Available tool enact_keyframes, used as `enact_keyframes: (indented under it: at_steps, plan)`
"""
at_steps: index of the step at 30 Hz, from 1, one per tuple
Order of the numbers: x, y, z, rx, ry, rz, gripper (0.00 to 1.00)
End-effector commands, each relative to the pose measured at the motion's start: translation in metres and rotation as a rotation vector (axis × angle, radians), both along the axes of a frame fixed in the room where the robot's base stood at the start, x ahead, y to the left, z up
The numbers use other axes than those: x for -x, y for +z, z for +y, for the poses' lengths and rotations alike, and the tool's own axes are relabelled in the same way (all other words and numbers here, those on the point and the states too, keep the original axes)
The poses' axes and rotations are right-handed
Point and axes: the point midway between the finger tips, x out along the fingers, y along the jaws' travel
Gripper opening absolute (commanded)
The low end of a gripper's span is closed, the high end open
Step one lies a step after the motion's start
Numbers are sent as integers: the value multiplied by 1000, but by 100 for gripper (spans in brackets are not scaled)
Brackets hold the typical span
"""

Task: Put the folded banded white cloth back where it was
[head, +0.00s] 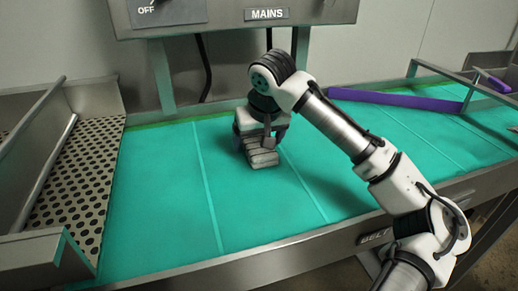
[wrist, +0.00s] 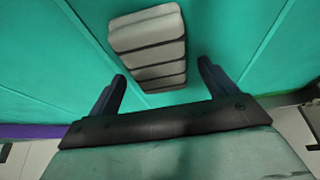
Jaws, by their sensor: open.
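The folded white cloth (head: 262,157) with dark bands lies on the green belt (head: 170,210), below my gripper. In the wrist view the cloth (wrist: 148,45) lies flat on the belt, just beyond and partly between the fingertips. My gripper (wrist: 161,72) is open, with one dark finger on each side of the cloth's near end. No finger clearly touches the cloth. In the head view my gripper (head: 262,135) hides the far part of the cloth.
A perforated metal tray (head: 75,170) with raised sides stands at the left. A purple bar (head: 395,100) lies across the belt at the back right. A control box (head: 235,15) marked MAINS overhangs the back. The belt's front left is clear.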

Motion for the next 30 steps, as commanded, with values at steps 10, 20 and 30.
enact_keyframes:
  at_steps: [10,20,30]
  plan:
    - [0,-5,0,0,1,1,85]
    - [0,-4,0,0,1,0,75]
    - [0,-4,0,0,0,0,33]
